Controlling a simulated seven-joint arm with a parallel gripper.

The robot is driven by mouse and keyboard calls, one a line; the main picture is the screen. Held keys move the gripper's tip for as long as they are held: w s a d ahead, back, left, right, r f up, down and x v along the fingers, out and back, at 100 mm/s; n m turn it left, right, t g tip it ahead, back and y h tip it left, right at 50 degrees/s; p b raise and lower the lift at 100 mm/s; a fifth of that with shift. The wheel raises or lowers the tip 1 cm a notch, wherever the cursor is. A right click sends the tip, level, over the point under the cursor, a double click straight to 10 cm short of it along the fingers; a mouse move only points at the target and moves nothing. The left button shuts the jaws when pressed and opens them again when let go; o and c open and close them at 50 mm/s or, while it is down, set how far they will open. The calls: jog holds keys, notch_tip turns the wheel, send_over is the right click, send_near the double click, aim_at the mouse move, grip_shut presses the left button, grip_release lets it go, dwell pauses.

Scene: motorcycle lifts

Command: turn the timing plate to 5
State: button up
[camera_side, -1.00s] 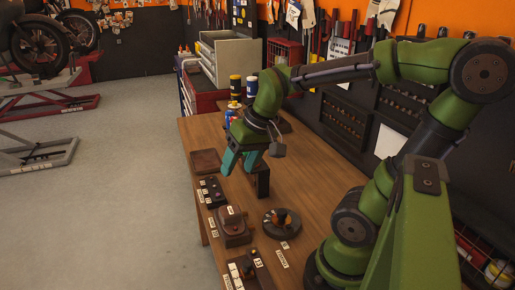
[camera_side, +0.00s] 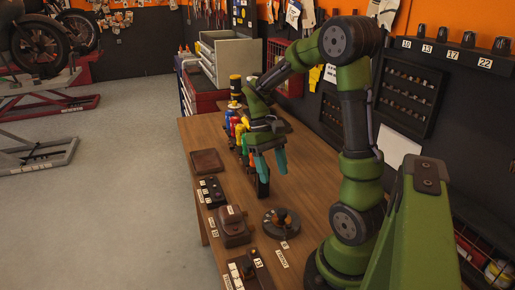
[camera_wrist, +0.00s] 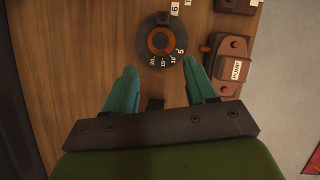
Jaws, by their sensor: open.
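The timing plate (camera_side: 282,223) is a round dark dial with an orange-brown centre knob, flat on the workbench. In the wrist view the timing plate (camera_wrist: 146,42) shows the marks 20, 15, 10 and 5 along its lower right rim. I cannot make out a pointer setting. My gripper (camera_side: 270,170) has teal fingers, is open and empty, and hangs above the bench, farther back than the plate. In the wrist view my gripper (camera_wrist: 159,67) has its fingertips on either side of the dial's lower part, apart from it.
A brown box labelled PUMP (camera_wrist: 231,49) is right of the dial, with an orange-tipped lever. A black switch box (camera_side: 211,191) and a brown tray (camera_side: 206,162) lie along the bench's left edge. Coloured bottles (camera_side: 238,124) stand behind my gripper. Bare wood lies around the dial.

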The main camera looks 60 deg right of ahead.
aim_at(282, 211)
jog(key=x, duration=1.1)
jog(key=c, duration=1)
jog(key=shift+w, duration=0.1)
jog(key=shift+c, duration=0.2)
jog(key=shift+a+n+h, duration=0.1)
jog(key=shift+n+h, duration=0.45)
jog(key=shift+n, duration=0.85)
jog(key=shift+a+n+h, duration=0.1)
jog(key=shift+n+h, duration=0.45)
jog(key=shift+n, duration=0.85)
jog(key=o, duration=1)
